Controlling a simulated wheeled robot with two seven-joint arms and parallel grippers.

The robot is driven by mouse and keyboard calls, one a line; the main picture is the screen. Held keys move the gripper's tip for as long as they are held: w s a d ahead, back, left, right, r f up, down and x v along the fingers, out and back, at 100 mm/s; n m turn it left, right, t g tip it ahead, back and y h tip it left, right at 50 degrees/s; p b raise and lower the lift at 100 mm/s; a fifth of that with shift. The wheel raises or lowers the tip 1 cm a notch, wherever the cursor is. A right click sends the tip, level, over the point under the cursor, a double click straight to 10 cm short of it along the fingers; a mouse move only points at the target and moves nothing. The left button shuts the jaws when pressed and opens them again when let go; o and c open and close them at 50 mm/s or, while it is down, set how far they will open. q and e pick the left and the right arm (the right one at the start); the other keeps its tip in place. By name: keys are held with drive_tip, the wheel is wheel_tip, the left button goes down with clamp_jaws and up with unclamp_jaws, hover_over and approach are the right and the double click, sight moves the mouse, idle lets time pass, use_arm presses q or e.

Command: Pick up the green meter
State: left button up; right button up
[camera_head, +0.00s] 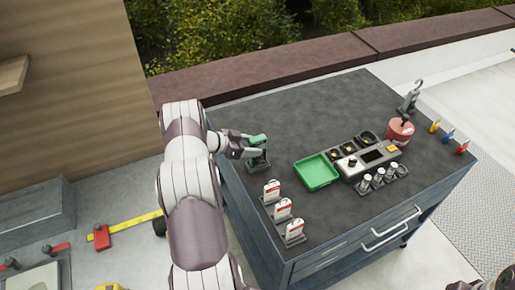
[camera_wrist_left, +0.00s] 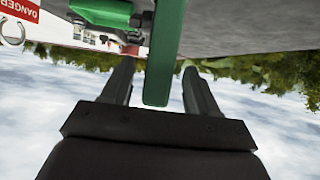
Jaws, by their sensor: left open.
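The green meter (camera_head: 259,141) stands upright on a small dark stand (camera_head: 258,163) near the left edge of the grey worktop. My left gripper (camera_head: 252,148) reaches it from the left, at its upper part. In the left wrist view the gripper (camera_wrist_left: 160,78) is open, with a finger on each side of the green meter (camera_wrist_left: 160,60). Gaps show between the meter and both fingers there. Part of the meter is hidden by the gripper in the head view. My right gripper does not show.
A green tray (camera_head: 316,172) lies to the right of the meter. Several red-and-white tags (camera_head: 283,209) stand in front. A grey device (camera_head: 370,160), small bottles (camera_head: 378,177) and a red pot (camera_head: 399,131) stand further right. The worktop's back (camera_head: 310,105) is clear.

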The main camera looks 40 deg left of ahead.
sight(258, 145)
use_arm(q)
drive_tip(key=shift+w+d+f, duration=0.2)
drive_tip(key=shift+w+d, duration=0.15)
drive_tip(key=shift+w, duration=0.1)
drive_tip(key=shift+w+d+f, duration=0.15)
drive_tip(key=shift+w+d, duration=0.2)
drive_tip(key=shift+w, duration=0.1)
drive_tip(key=shift+w+f, duration=0.3)
drive_tip(key=c, duration=1)
drive_tip(key=shift+r, duration=0.15)
clamp_jaws()
